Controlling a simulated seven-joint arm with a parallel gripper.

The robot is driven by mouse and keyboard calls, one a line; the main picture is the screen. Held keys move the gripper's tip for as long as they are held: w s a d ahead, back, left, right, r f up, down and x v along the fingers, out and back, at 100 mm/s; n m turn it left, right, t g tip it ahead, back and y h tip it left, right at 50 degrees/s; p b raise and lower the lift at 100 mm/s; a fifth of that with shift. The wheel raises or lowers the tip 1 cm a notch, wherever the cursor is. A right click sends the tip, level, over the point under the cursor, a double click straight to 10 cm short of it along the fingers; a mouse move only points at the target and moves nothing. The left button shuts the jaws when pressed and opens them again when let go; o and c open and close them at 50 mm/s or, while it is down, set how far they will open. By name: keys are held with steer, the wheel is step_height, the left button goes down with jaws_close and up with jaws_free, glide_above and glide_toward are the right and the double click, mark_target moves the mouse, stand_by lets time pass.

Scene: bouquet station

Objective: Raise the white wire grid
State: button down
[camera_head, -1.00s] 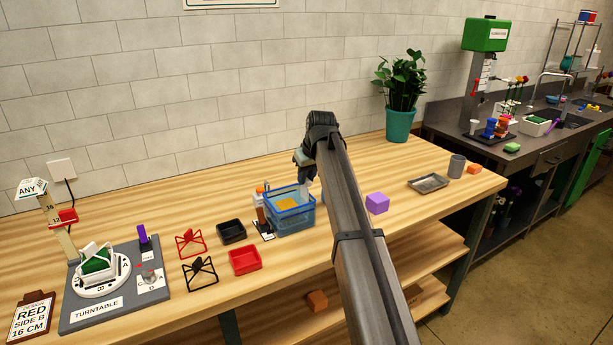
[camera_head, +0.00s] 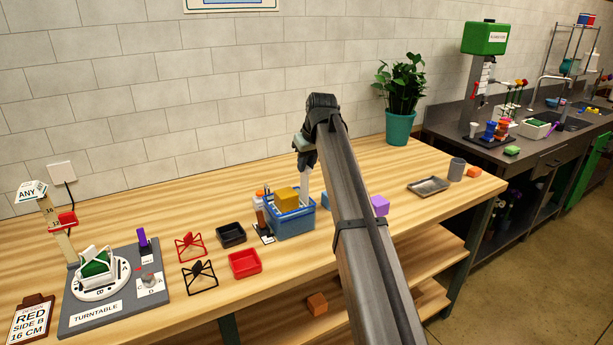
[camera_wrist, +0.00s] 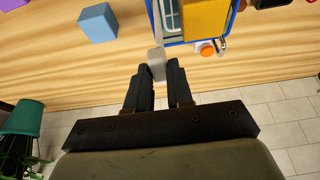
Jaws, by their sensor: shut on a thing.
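The blue basket (camera_head: 292,226) stands on the wooden table. A yellow block (camera_head: 287,199) rests high in it, its top above the rim; it also shows in the wrist view (camera_wrist: 205,18). Part of the white wire grid (camera_wrist: 171,16) shows inside the basket beside the block; the rest is hidden. A pale upright handle (camera_head: 304,186) rises at the basket's right side to my gripper (camera_head: 305,158). In the wrist view my fingers (camera_wrist: 159,76) are shut on this pale handle (camera_wrist: 156,62).
A purple cube (camera_head: 380,206) lies right of the basket, partly behind my arm. Black (camera_head: 231,233) and red (camera_head: 244,262) trays lie further left. The table between the cube and the metal tray (camera_head: 428,187) is clear.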

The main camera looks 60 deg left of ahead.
steer(key=shift+a+r, duration=0.1)
steer(key=shift+r, duration=1.25)
steer(key=c, duration=1.4)
jaws_free()
steer(key=shift+r, duration=0.1)
steer(key=o, duration=0.4)
steer(key=v, duration=1.3)
steer(key=shift+d+r, duration=0.2)
steer(key=shift+d, duration=0.1)
